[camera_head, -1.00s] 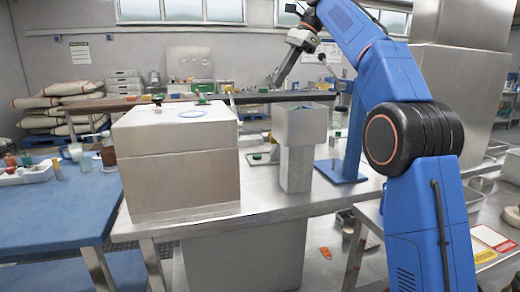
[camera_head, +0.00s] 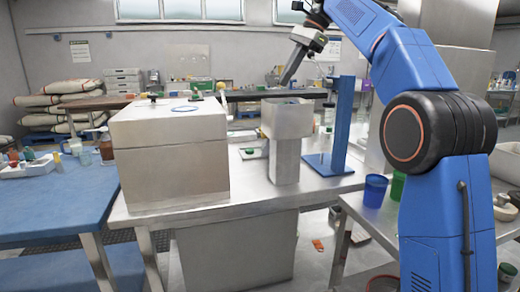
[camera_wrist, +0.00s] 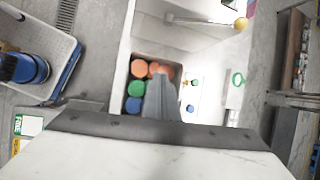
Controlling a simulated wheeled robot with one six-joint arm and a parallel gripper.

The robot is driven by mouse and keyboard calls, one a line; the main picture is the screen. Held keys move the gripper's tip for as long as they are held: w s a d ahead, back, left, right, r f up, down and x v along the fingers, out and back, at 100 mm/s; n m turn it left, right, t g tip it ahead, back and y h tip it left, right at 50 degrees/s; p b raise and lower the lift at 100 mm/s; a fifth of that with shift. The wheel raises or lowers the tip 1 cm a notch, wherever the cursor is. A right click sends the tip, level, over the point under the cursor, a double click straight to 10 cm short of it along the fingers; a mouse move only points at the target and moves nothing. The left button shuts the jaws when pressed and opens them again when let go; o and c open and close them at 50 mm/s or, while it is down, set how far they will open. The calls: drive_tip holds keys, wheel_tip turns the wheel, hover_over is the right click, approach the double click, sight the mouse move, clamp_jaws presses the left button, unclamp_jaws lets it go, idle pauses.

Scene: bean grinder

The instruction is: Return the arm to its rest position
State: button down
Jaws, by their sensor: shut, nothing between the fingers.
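My blue arm (camera_head: 405,70) rises at the right in the head view and bends over toward the upper middle. My gripper (camera_head: 287,78) points down and left from the wrist, above a grey square-topped hopper (camera_head: 285,160) on the steel table. It is shut and empty. In the wrist view its closed fingers (camera_wrist: 160,98) overlap the opening of a box in the picture. Several coloured round things (camera_wrist: 136,88), orange, green and blue, show in that opening. The fingers hide part of the opening.
A large steel box (camera_head: 170,160) stands left of the hopper. A blue stand (camera_head: 340,130) is at its right. Blue (camera_head: 375,190) and green (camera_head: 398,186) cups sit near my arm. A blue table (camera_head: 40,210) is at the left. The wrist view shows a yellow ball (camera_wrist: 240,24) on a rod.

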drive_tip(key=s+d+f+n+t+h, duration=0.1)
drive_tip(key=s+d+f+n, duration=0.2)
drive_tip(key=s+d+f, duration=0.5)
drive_tip(key=s+d+f+n+t+h, duration=0.1)
drive_tip(key=s+d+f+n+h, duration=0.15)
drive_tip(key=s+f, duration=0.8)
drive_tip(key=s+d+f+n+t+h, duration=0.15)
drive_tip(key=s+d+f+n, duration=0.4)
drive_tip(key=s, duration=0.65)
drive_tip(key=s+d+f+n, duration=0.1)
drive_tip(key=s+d+f, duration=0.1)
drive_tip(key=s+f, duration=0.3)
drive_tip(key=s+d+f+n, duration=0.1)
drive_tip(key=s+d+f, duration=0.2)
drive_tip(key=f, duration=0.9)
drive_tip(key=s, duration=0.3)
drive_tip(key=shift+s+f+n+t+h, duration=0.3)
drive_tip(key=shift+f+t+h, duration=0.05)
drive_tip(key=shift+f+h, duration=0.05)
